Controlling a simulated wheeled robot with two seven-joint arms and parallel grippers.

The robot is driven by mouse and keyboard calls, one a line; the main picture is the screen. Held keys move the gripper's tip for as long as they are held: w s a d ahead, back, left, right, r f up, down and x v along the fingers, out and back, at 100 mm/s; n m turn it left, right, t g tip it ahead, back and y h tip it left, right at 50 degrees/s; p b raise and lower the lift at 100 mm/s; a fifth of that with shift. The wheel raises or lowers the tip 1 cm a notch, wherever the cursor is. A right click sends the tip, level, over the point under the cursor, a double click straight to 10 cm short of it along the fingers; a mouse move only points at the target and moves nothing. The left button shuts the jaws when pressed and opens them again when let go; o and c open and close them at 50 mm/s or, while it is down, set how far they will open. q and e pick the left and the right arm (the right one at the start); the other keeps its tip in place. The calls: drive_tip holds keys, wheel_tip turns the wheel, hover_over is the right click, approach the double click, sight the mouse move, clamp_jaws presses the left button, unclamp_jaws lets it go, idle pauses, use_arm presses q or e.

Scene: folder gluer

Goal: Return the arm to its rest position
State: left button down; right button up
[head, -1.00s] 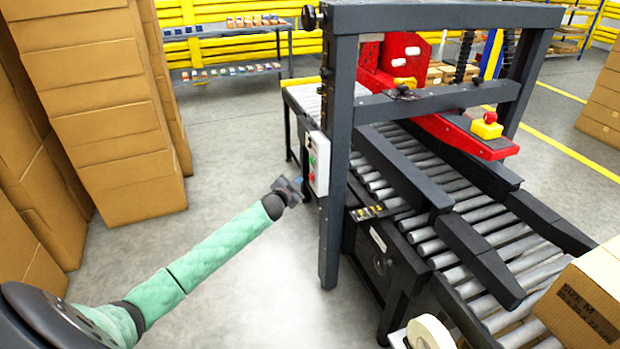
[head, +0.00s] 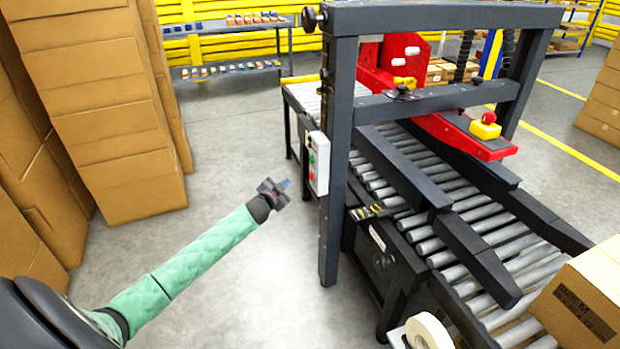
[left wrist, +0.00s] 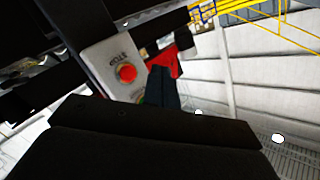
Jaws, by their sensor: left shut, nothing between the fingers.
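My left arm, in a green sleeve, reaches in from the lower left of the head view. Its left gripper (head: 281,186) is shut and empty, in the air to the left of the machine's control box (head: 319,163) and apart from it. In the left wrist view the gripper's dark fingers (left wrist: 162,88) stand closed together in front of the grey control box with its red button (left wrist: 127,72). My right gripper is in neither view.
The folder gluer's dark frame (head: 338,200) and roller conveyor (head: 480,215) fill the right side. A carton (head: 585,290) lies on the rollers, with a tape roll (head: 428,333) nearby. Stacked cardboard (head: 100,110) stands at left. The floor (head: 235,300) between is clear.

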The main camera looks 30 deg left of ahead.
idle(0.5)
